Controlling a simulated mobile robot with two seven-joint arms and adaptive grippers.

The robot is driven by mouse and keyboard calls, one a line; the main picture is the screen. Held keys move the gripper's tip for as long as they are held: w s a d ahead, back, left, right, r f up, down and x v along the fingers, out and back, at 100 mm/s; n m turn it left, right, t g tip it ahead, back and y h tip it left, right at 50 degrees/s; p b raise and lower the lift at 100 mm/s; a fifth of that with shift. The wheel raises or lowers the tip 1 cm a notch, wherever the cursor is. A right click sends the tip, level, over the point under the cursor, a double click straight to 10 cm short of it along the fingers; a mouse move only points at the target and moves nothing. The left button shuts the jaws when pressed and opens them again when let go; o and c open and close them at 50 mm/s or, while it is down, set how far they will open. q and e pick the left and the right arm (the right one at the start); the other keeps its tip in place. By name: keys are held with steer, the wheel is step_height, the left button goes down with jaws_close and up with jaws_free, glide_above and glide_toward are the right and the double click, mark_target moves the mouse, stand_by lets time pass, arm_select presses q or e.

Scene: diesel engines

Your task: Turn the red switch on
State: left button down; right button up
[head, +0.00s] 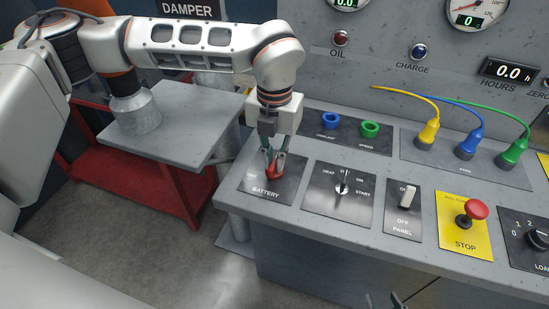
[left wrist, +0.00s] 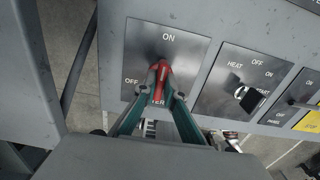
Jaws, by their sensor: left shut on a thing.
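The red switch (head: 274,171) sits on the dark BATTERY plate (head: 250,187) at the left end of the console. In the left wrist view the red switch (left wrist: 162,75) is near the middle of its plate, with ON above it and OFF to its lower left. My left gripper (head: 275,160) reaches down from above, its fingers shut on the red switch from both sides. The fingers partly hide the switch and the BATTERY label; the exact angle of the switch is hard to tell. My right gripper (head: 386,302) shows only its dark fingertips at the bottom edge, apart and empty.
Blue and green knobs (head: 350,125) and coloured plugs (head: 468,137) stand behind.

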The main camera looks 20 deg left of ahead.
mark_target(274, 161)
stand_by(0.5)
arm_select(q)
steer(key=c, duration=2.1)
jaws_free()
steer(key=shift+c, duration=0.2)
steer(key=shift+r, duration=0.1)
step_height(274, 161, up, 12)
